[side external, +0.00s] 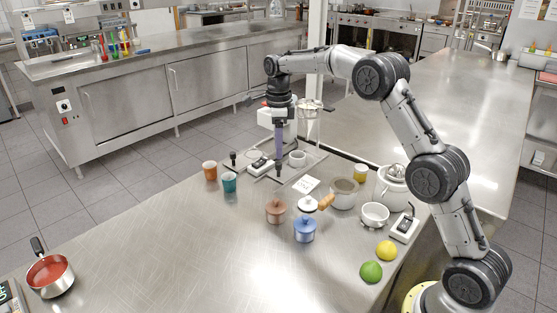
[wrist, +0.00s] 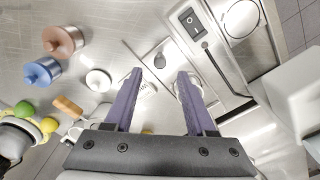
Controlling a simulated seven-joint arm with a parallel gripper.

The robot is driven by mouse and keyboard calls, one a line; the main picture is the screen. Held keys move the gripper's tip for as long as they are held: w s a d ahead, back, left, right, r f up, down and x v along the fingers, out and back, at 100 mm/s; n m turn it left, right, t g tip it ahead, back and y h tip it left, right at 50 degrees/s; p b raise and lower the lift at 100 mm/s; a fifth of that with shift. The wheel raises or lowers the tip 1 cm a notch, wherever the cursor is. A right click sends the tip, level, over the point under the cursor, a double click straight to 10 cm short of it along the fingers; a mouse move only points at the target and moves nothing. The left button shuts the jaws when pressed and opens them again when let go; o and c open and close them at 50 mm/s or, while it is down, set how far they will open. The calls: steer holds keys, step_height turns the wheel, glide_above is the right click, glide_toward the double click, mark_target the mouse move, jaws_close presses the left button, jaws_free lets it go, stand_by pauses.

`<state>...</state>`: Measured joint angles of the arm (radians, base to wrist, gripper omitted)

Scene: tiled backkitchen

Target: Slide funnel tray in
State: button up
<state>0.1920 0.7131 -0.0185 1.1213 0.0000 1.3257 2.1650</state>
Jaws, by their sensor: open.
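My gripper (side external: 280,153) points straight down over a low steel tray-like base (side external: 318,158) on the counter. In the wrist view its two purple fingers (wrist: 160,74) are apart, with nothing held between them. A metal funnel-like part (side external: 310,106) shows beside a white machine body (side external: 275,115), just behind my wrist. The base also shows in the wrist view (wrist: 138,48), with a round mark between the fingertips. A round pale part is partly hidden behind the right finger. I cannot tell for certain which part is the funnel tray, or how far it is out.
Brown (side external: 276,211) and blue (side external: 304,229) lidded pots are in front.

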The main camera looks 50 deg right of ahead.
mark_target(279, 163)
steer(key=shift+f, duration=2.55)
jaws_close()
